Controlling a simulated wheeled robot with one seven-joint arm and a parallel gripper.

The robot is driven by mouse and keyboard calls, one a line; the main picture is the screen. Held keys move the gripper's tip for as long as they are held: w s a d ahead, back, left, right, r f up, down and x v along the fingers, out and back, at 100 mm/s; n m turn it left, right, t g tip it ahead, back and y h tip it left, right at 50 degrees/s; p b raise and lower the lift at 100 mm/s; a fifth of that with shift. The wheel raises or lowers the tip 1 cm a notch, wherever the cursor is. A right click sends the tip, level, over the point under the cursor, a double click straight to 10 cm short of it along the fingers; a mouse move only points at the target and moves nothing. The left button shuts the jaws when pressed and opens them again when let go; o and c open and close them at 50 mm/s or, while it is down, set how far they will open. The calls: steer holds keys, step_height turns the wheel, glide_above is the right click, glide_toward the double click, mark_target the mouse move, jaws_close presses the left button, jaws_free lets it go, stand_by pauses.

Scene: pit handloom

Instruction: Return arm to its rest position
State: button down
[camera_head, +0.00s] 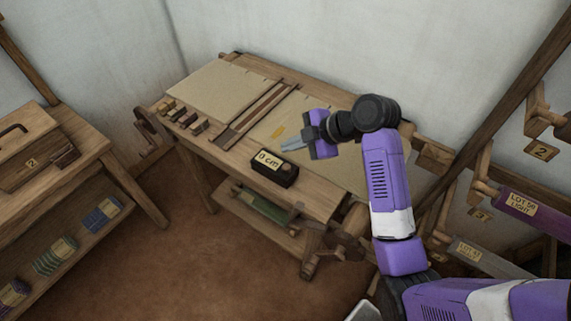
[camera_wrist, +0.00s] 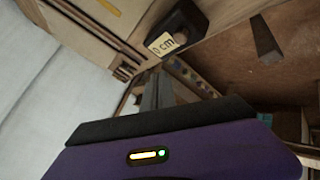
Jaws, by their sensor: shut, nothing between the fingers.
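My arm, purple and white with black joints, reaches in from the lower right over the right part of the wooden loom (camera_head: 318,196) in the head view. My gripper (camera_head: 284,146) is shut and empty. Its grey fingers point left, above the cloth and just behind a black box (camera_head: 274,168) labelled "0 cm". In the wrist view the shut fingers of my gripper (camera_wrist: 157,90) show at the middle, and the black box (camera_wrist: 185,28) shows beyond them. Whether the fingertips touch the cloth cannot be told.
Small dark blocks (camera_head: 183,116) lie at the loom's left edge. A wooden bench (camera_head: 88,152) with thread spools below stands at left. At right are wall pegs and a rack with a purple roll (camera_head: 530,208) and a grey roll (camera_head: 490,259). The brown floor (camera_head: 190,260) in front is clear.

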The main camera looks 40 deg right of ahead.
stand_by(0.3)
steer(key=shift+w+d+r+m, duration=0.15)
steer(key=shift+w+m, duration=0.05)
steer(key=shift+m, duration=0.2)
steer(key=w+d+r+m+t+h, duration=0.3)
steer(key=d+r+m, duration=0.1)
steer(key=d+m, duration=0.1)
steer(key=s+a+m+t, duration=0.1)
steer(key=s+a+m, duration=0.1)
steer(key=s+a, duration=0.5)
steer(key=s+a+m+t, duration=0.1)
steer(key=s+a+m, duration=0.2)
steer(key=s+a, duration=0.4)
steer(key=s+a+m+t+b, duration=0.1)
steer(key=s+a, duration=0.6)
steer(key=s, duration=1.4)
steer(key=shift+a+f+m+h, duration=0.15)
steer(key=shift+a+m+h, duration=0.2)
steer(key=shift+m, duration=0.55)
